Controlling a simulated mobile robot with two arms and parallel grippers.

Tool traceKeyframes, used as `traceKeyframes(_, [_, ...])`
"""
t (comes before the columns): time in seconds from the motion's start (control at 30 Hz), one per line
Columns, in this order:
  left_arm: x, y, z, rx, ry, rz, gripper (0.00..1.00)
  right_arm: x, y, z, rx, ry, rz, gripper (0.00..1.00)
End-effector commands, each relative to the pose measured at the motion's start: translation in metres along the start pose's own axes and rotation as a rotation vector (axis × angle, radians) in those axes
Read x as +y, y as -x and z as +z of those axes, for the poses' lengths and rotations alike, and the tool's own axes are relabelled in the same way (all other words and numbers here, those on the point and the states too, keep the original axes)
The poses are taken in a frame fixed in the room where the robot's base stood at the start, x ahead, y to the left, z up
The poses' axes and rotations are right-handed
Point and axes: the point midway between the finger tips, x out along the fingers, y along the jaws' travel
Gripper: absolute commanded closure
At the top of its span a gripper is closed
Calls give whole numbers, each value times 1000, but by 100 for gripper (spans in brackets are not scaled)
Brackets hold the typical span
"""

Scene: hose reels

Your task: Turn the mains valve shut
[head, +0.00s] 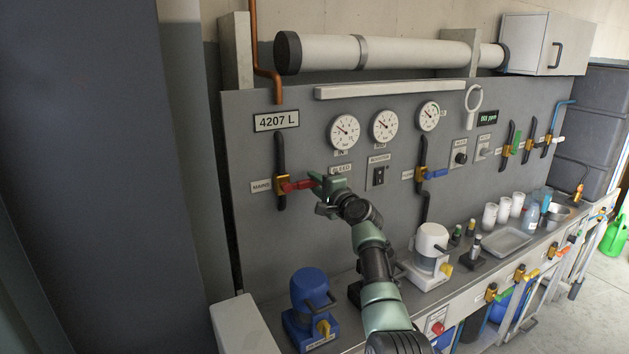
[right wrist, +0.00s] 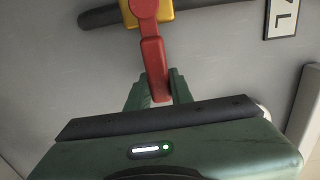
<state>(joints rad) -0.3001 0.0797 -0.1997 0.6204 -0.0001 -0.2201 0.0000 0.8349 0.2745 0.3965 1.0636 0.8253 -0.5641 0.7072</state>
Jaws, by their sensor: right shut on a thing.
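The mains valve has a brass-yellow body (head: 281,187) on a black vertical pipe, beside the label MAINS (head: 261,186). Its red lever (head: 299,185) points to the right, across the pipe, in the head view. My right gripper (head: 317,183) is at the lever's free end. In the right wrist view the red lever (right wrist: 152,62) runs down between the two green fingers of my right gripper (right wrist: 159,92), which are shut on its end. The yellow valve body (right wrist: 160,12) is at the top there. My left gripper is not in view.
A second valve with a blue lever (head: 437,173) is further right on the panel. Round gauges (head: 344,131) sit above. Below, a blue pump (head: 311,300) and a white pump (head: 431,250) stand on the bench near my right arm.

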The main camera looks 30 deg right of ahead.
Motion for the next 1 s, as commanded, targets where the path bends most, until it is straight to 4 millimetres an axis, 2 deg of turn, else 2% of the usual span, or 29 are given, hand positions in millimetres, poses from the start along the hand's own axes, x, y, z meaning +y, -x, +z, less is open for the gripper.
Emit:
traceKeyframes(0.43, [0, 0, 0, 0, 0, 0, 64, 3, 0, 0, 0, -13, 3, 100])
traceKeyframes(0.47, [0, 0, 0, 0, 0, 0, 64, 3, 0, 0, -1, -13, 3, 73])
traceKeyframes(0.5, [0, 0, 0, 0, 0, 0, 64, 3, 0, 0, -1, -13, 3, 62])
traceKeyframes(0.53, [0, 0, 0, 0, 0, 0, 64, 3, 0, 0, -1, -13, 3, 56])
traceKeyframes(0.87, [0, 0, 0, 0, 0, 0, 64, 2, 1, 0, 0, -9, 1, 56])
traceKeyframes(1.0, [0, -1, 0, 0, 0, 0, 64, 2, 10, 0, 0, -8, 1, 56])
